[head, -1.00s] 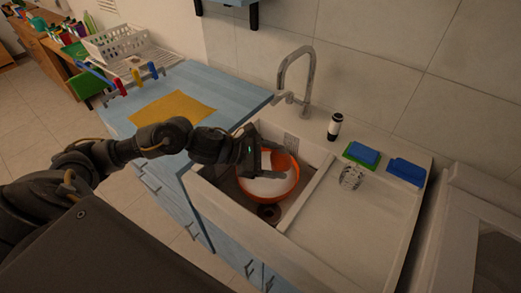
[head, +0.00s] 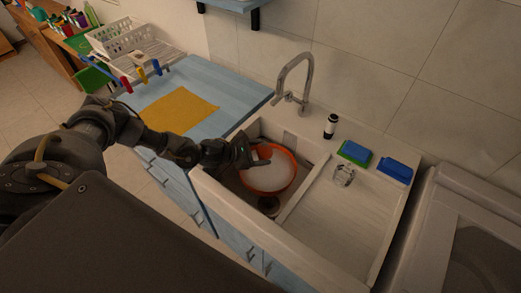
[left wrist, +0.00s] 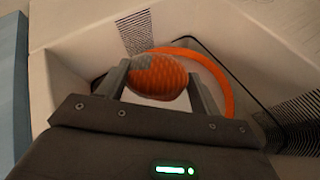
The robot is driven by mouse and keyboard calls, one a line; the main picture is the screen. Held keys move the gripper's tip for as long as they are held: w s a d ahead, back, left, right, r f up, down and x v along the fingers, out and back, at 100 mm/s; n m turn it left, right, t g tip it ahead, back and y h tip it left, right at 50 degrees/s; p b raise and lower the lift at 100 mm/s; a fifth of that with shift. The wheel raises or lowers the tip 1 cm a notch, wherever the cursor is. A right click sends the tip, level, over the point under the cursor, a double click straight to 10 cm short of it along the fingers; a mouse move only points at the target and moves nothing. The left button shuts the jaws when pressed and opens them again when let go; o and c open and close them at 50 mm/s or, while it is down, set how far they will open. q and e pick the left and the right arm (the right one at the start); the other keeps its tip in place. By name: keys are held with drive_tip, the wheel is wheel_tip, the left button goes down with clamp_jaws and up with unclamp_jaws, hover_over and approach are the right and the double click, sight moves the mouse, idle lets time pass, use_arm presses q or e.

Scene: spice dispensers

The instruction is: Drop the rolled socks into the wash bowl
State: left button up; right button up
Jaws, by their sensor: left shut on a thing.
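The wash bowl (head: 270,178) is an orange bowl with white foamy contents, standing in the sink basin; its rim also shows in the left wrist view (left wrist: 222,72). My left gripper (head: 258,157) is over the far left part of the bowl. In the left wrist view, my left gripper (left wrist: 160,85) is shut on the rolled socks (left wrist: 158,75), an orange ribbed bundle with a grey patch. The bundle hides part of the bowl behind it. In the head view the socks are mostly hidden by the gripper. My right gripper is out of view.
A tap (head: 293,80) rises behind the basin. A yellow cloth (head: 175,109) and a dish rack (head: 143,58) lie on the blue counter.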

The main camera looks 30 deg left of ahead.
use_arm(q)
drive_tip(key=shift+f+b, duration=2.8)
drive_tip(key=shift+f, duration=0.3)
drive_tip(key=shift+r, duration=0.1)
drive_tip(key=o, duration=1.1)
drive_tip(key=shift+c, duration=0.2)
